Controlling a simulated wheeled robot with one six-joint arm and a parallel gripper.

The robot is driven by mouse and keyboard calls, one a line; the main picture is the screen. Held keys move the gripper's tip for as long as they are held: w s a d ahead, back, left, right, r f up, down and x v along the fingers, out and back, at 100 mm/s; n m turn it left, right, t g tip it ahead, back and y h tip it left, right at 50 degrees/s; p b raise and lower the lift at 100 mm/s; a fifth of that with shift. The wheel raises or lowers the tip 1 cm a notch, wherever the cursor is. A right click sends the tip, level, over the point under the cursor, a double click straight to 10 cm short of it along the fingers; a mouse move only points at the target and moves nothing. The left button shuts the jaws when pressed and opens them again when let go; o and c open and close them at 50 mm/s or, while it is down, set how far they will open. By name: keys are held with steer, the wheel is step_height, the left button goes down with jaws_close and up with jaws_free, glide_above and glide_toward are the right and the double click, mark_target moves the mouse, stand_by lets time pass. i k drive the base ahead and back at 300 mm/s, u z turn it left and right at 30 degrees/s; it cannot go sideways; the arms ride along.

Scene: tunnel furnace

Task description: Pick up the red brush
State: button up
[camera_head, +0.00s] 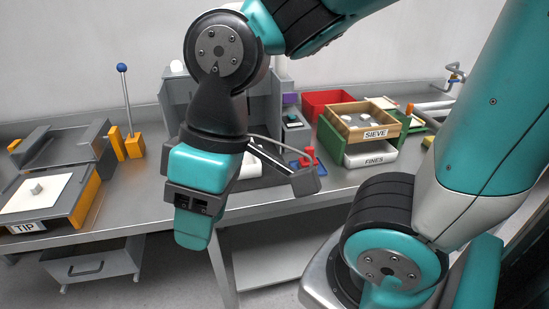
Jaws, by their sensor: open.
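I cannot make out a red brush with certainty. A small upright red piece (309,155) stands by a blue base on the bench, just right of my wrist; its lower part is partly hidden by the bracket on my wrist. A small red-orange piece (409,109) shows at the back right, behind the sieve, too small to identify. My gripper (193,236) hangs pointing down in front of the bench's front edge, left of the red piece and apart from it. It is open, and I see nothing held in it.
A wooden sieve box (340,122) sits over a white FINES tray (370,156), with a red bin (327,103) behind. A grey TIP station (80,205) and blue-knobbed lever (126,95) stand left. My arm hides the middle. The bench front edge (290,201) is clear.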

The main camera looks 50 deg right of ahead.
mark_target(304, 162)
steer(key=z, duration=0.2)
steer(key=i, duration=0.85)
steer(key=z, duration=0.45)
